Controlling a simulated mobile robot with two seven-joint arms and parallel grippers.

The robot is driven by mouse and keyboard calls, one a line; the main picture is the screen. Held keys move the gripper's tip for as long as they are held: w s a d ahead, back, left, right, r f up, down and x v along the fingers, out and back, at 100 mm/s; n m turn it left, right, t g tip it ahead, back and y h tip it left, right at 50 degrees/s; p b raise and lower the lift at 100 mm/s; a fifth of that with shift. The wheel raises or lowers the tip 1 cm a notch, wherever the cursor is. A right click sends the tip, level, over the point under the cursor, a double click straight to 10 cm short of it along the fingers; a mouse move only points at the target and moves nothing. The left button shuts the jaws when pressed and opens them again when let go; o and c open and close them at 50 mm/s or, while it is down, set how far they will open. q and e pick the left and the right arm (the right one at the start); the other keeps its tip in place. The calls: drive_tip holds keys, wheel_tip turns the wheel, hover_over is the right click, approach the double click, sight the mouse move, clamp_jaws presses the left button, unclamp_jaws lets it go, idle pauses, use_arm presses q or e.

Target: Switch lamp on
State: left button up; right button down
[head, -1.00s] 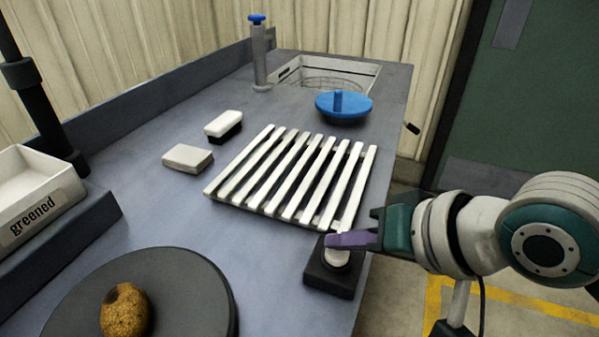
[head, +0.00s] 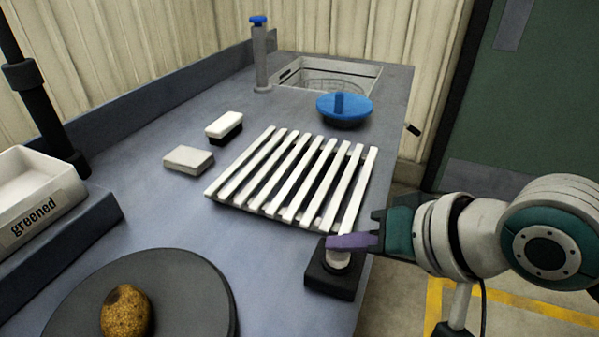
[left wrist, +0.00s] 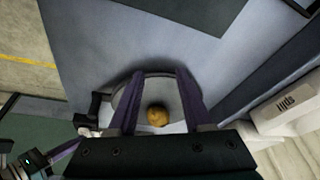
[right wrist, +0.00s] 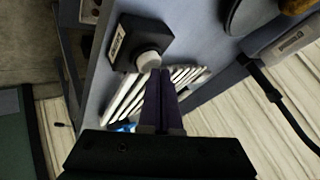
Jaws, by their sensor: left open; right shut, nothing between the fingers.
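A small black box with a round pale knob (head: 338,262) on top sits at the table's right edge; I take it for the lamp switch. It also shows in the right wrist view (right wrist: 149,60), with a label on the box's side. My right gripper (head: 332,243) is shut and empty, its purple fingertips at the knob's top; I cannot tell whether they touch it. My left gripper (left wrist: 155,80) is open and empty above the potato (left wrist: 157,116) on the round dark disc (head: 195,290); it is outside the head view. No lit lamp is recognisable.
A white slatted rack (head: 298,180) lies just behind the switch box. Two pale blocks (head: 188,159) and a blue-topped round piece (head: 344,105) stand farther back. A white bin labelled greened (head: 38,205) and a black post (head: 45,115) are at left.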

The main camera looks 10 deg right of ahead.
sight(344, 259)
idle(0.4)
drive_tip(key=shift+f, duration=0.5)
drive_tip(key=shift+r+p, duration=0.35)
drive_tip(key=shift+p, duration=0.2)
wheel_tip(344, 259, up, 6)
drive_tip(key=p, duration=0.7)
drive_tip(key=shift+r, duration=0.15)
